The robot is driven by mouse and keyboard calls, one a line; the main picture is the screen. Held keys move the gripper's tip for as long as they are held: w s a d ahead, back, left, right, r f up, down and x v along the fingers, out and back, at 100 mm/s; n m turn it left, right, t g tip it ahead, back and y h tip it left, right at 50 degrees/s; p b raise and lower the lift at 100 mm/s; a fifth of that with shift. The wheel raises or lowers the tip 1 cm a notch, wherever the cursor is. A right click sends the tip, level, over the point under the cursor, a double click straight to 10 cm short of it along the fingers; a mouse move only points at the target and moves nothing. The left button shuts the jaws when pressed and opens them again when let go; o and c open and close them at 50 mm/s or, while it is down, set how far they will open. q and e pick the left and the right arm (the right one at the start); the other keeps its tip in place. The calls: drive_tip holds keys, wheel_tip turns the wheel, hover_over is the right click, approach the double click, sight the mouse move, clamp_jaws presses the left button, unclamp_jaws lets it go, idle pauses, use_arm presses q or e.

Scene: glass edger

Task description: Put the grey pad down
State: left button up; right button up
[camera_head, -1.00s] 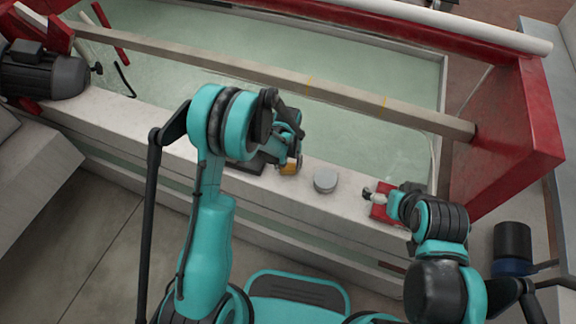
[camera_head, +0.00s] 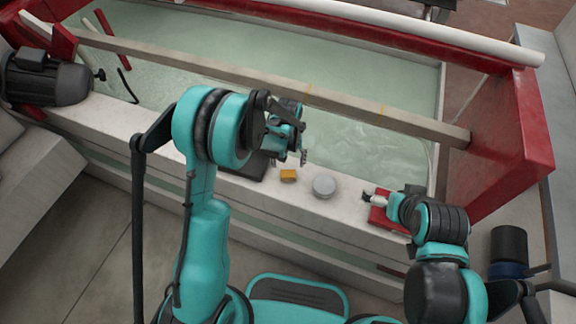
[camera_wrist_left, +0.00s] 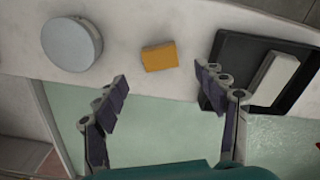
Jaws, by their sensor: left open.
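A light grey pad (camera_wrist_left: 274,78), a rectangular block, lies in a black tray (camera_wrist_left: 225,52) at the right of the left wrist view. The tray also shows in the head view (camera_head: 246,170), partly behind my left arm; the pad is hidden there. My left gripper (camera_head: 293,157) is open and empty, above the white ledge. In the left wrist view its spread fingers (camera_wrist_left: 160,88) are below a yellow-orange block (camera_wrist_left: 160,56), apart from it, with one finger overlapping the tray's edge in the picture. My right gripper (camera_head: 371,197) is by a red piece on the ledge; its jaws are too small to read.
A round grey disc (camera_head: 324,186) and the yellow-orange block (camera_head: 288,175) sit on the white ledge (camera_head: 130,118). Behind it is a water-filled basin (camera_head: 270,50) crossed by a long beam (camera_head: 350,97). A red frame (camera_head: 505,140) stands at right, a motor (camera_head: 45,80) at left.

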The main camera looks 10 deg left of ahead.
use_arm(q)
drive_tip(key=s+a+r+m+t+p, duration=0.15)
drive_tip(key=s+r, duration=0.25)
drive_tip(key=r, duration=0.6)
drive_tip(key=s+a+r+n+t, duration=0.15)
drive_tip(key=s+r, duration=0.25)
drive_tip(key=r, duration=0.5)
drive_tip(key=s+a+r+m+t, duration=0.1)
drive_tip(key=s+a+r+t, duration=0.1)
drive_tip(key=s, duration=0.3)
drive_tip(key=s+a+r+m+t, duration=0.1)
drive_tip(key=s+r+t, duration=0.1)
drive_tip(key=s, duration=0.4)
drive_tip(key=shift+s+a+r, duration=0.25)
drive_tip(key=shift+a, duration=0.1)
